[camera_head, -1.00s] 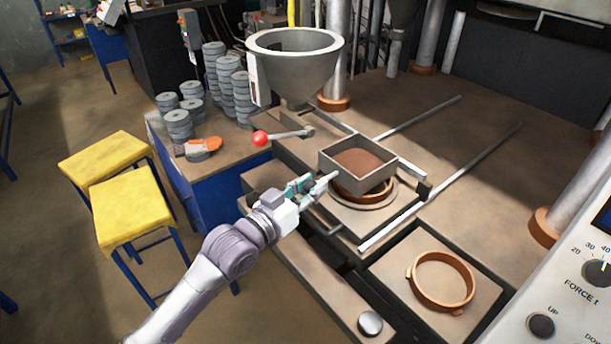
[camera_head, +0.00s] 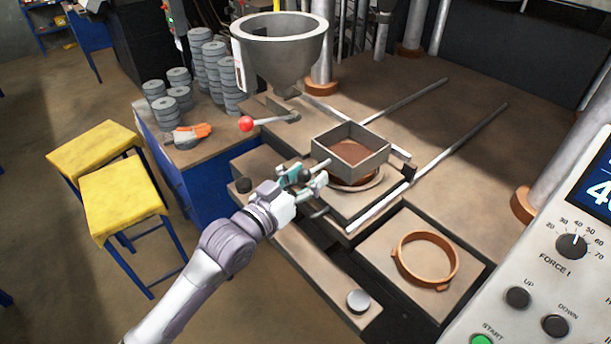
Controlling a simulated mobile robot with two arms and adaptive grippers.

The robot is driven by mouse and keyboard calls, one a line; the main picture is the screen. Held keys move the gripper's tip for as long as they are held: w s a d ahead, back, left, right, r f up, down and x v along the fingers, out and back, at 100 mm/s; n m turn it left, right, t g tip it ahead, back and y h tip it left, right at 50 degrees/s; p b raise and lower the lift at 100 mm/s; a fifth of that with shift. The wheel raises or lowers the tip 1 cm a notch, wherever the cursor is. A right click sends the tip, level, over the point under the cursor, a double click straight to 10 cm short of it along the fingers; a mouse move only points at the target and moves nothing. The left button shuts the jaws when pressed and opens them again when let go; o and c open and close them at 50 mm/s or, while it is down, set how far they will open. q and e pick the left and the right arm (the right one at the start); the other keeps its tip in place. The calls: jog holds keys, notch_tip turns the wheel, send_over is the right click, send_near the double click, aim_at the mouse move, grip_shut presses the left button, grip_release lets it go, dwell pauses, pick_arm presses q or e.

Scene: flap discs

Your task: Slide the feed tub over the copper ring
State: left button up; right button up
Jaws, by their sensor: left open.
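The feed tub (camera_head: 368,163) is an open square grey box holding brown powder. It sits between the two rails. A copper ring (camera_head: 352,183) shows partly below its front edge, on a round plate; the tub hides the rest, so I cannot tell how well they line up. My left gripper (camera_head: 304,181) is open at the tub's near left side. My right gripper is out of view.
A second copper ring (camera_head: 426,261) lies on a square plate at the front right. A grey hopper (camera_head: 280,55) and red-knobbed lever (camera_head: 246,124) stand behind. A control panel (camera_head: 545,270) is right.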

pick_arm(q)
jog(key=shift+w, duration=0.1)
jog(key=shift+a, duration=0.2)
jog(key=v, duration=1.2)
jog(key=shift+d, duration=0.15)
